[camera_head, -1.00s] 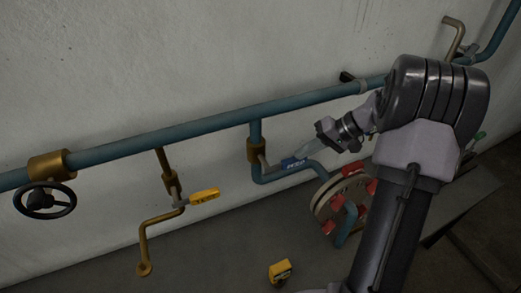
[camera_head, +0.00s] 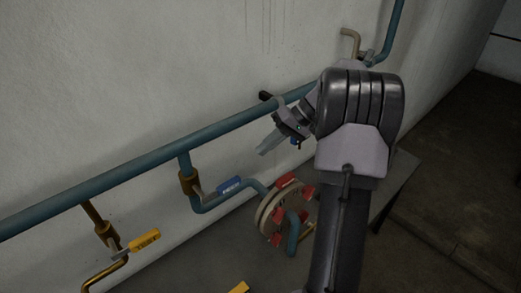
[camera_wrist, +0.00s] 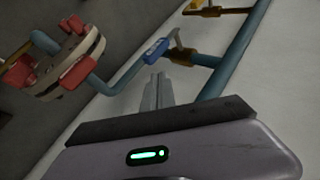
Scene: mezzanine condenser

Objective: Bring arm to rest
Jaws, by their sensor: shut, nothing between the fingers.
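My gripper (camera_head: 266,147) is at the end of my raised arm, in front of the white wall and close to the teal pipe in the head view. Its fingers are together and hold nothing. In the wrist view my gripper (camera_wrist: 157,82) points toward the blue valve handle (camera_wrist: 156,50). The blue handle also shows in the head view (camera_head: 229,186), below and left of the fingers, apart from them.
A long teal pipe (camera_head: 130,162) runs along the wall. A round flange with red blocks (camera_head: 276,212) stands below my gripper. A yellow valve handle (camera_head: 144,240) sits at lower left, and a yellow object (camera_head: 239,287) at the bottom edge. Open floor (camera_head: 450,190) lies at right.

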